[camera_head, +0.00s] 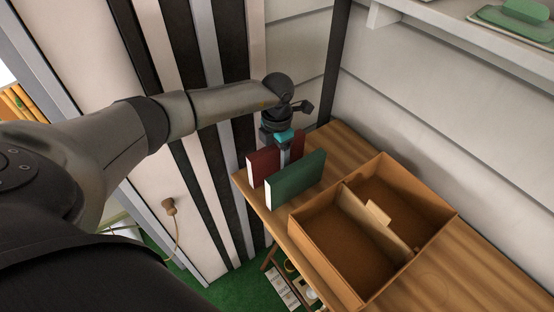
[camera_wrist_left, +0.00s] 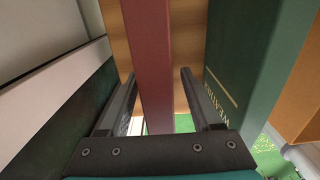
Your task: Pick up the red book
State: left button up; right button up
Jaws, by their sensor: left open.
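The red book (camera_head: 263,164) stands upright on the wooden table (camera_head: 460,268), near its far left end. A green book (camera_head: 296,181) stands upright just in front and to the right of it; in the left wrist view the green book (camera_wrist_left: 243,58) is at the right. My left gripper (camera_head: 286,154) points down over the red book, partly hidden behind the green book. In the left wrist view the red book (camera_wrist_left: 150,42) runs between the two open fingers of my left gripper (camera_wrist_left: 158,76), with a gap on the right side. My right gripper is not in view.
An open brown box (camera_head: 328,247) with a divider stands on the table, right of the books. The wall rises behind the table, and a white shelf (camera_head: 450,18) is at the upper right. Striped panels stand at the left. The green floor (camera_head: 245,285) is below.

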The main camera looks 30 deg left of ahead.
pick_arm(q)
jog(key=shift+f, duration=0.45)
grip_shut()
jog(key=shift+r, duration=0.1)
dwell(1.0)
